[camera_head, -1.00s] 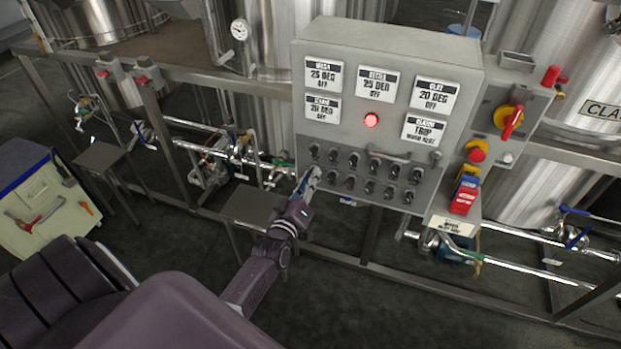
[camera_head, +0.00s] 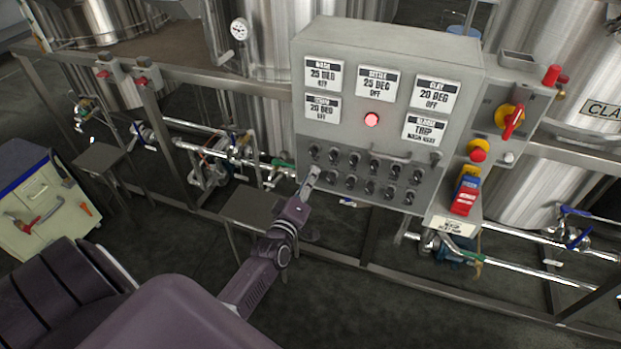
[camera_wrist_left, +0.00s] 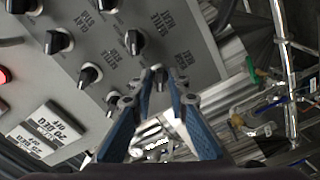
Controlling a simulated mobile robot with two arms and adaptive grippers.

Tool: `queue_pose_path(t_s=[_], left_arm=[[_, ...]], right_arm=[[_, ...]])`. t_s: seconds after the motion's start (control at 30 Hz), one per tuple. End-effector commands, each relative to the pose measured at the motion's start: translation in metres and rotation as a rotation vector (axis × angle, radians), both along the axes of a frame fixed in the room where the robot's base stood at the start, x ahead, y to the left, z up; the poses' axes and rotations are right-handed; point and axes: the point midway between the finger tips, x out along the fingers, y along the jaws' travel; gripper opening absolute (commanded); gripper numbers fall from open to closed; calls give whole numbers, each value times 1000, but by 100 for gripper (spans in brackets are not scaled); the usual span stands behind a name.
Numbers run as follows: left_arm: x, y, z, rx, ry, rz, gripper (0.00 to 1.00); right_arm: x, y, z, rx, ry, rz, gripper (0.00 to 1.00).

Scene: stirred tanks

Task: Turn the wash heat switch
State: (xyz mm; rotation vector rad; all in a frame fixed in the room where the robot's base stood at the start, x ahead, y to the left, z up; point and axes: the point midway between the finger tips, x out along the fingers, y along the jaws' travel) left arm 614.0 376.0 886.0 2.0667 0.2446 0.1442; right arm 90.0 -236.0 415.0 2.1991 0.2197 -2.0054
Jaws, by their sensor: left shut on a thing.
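The grey control panel (camera_head: 390,130) carries two rows of black rotary switches. The wash display (camera_head: 323,75) at its upper left reads 25 DEG and appears to say OFF. My left gripper (camera_head: 311,176) is at the panel's lower left corner. In the left wrist view its blue fingers (camera_wrist_left: 160,80) are shut around a black switch knob (camera_wrist_left: 160,74), at the left end of the lower row. My right gripper is not in view.
Neighbouring knobs (camera_wrist_left: 134,42) sit close beside the held one. A red lamp (camera_head: 371,119) glows on the panel. A red-and-yellow rotary handle (camera_head: 511,121) is on a box at the right. A steel frame rail (camera_head: 180,85) and pipes run beside the panel.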

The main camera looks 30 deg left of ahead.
Motion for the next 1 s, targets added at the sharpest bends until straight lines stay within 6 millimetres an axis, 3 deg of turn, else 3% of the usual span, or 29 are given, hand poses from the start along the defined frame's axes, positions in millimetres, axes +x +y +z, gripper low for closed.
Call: queue_pose_path(t_s=[0.13,0.17,0.23,0.57,0.73,1.0], left_arm=[[0,0,-1,-1,3,-1,0],[0,0,-1,-1,3,-1,17],[0,0,-1,-1,2,0,25],[-3,-1,-1,1,2,0,25],[-22,-5,-2,0,3,1,25],[-77,-18,-2,0,4,0,25]], right_arm=[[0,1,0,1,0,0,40],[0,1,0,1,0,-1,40],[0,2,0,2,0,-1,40],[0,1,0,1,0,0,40],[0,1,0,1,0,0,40],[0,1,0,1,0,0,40]])
